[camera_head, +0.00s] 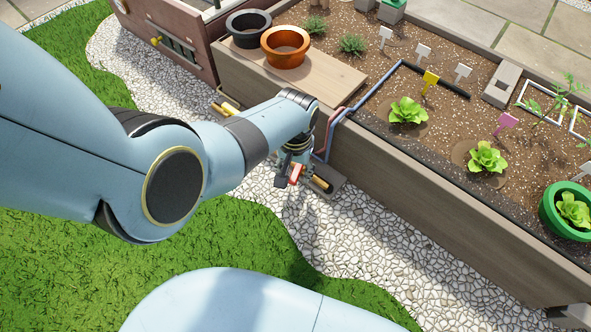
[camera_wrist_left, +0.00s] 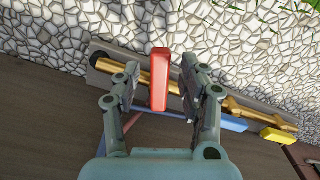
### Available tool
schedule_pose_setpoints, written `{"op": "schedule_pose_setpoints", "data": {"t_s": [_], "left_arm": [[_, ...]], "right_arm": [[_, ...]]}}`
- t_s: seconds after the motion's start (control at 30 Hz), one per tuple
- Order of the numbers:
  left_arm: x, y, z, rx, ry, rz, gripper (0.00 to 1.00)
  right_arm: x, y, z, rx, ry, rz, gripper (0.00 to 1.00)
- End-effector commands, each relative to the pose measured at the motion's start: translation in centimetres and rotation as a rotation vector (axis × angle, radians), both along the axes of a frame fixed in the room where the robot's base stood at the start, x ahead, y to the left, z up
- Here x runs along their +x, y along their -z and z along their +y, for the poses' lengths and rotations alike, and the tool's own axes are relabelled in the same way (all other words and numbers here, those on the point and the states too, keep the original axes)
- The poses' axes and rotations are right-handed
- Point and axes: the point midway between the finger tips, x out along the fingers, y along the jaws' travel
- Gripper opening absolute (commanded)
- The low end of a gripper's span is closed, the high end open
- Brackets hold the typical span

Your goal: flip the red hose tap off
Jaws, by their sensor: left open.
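The red hose tap handle (camera_wrist_left: 160,80) is a flat red lever that sits across a brass pipe (camera_wrist_left: 247,112) in the left wrist view. It also shows as a small red piece (camera_head: 295,174) in the head view, low beside the planter wall. My left gripper (camera_wrist_left: 160,70) is open, with one finger on each side of the red lever. I see narrow gaps, and whether a finger touches it I cannot tell. In the head view my left gripper (camera_head: 292,168) is partly hidden by its own arm. My right gripper is in neither view.
A blue handle (camera_wrist_left: 226,122) and a yellow handle (camera_wrist_left: 277,136) sit along the same brass pipe, to the right. A grey backing plate (camera_wrist_left: 103,66) lies behind it. The wooden planter (camera_head: 430,210) stands close by, with white gravel (camera_head: 350,245) in front.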

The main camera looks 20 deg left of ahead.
Motion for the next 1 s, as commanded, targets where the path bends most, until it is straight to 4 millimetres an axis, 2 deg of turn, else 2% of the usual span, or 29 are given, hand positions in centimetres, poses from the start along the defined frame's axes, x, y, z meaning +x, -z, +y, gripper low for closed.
{"op": "schedule_pose_setpoints", "data": {"t_s": [0.27,0.6,1.0], "left_arm": [[0.03,0.0,0.01,0.0,0.0,-0.001,0.42],[0.02,0.01,0.0,0.0,0.0,0.0,0.0],[-0.02,0.01,-0.01,0.0,-0.002,0.0,0.0]], "right_arm": [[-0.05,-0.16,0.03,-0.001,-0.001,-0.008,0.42],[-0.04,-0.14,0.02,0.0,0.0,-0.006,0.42],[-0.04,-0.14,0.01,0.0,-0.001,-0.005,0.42]]}}
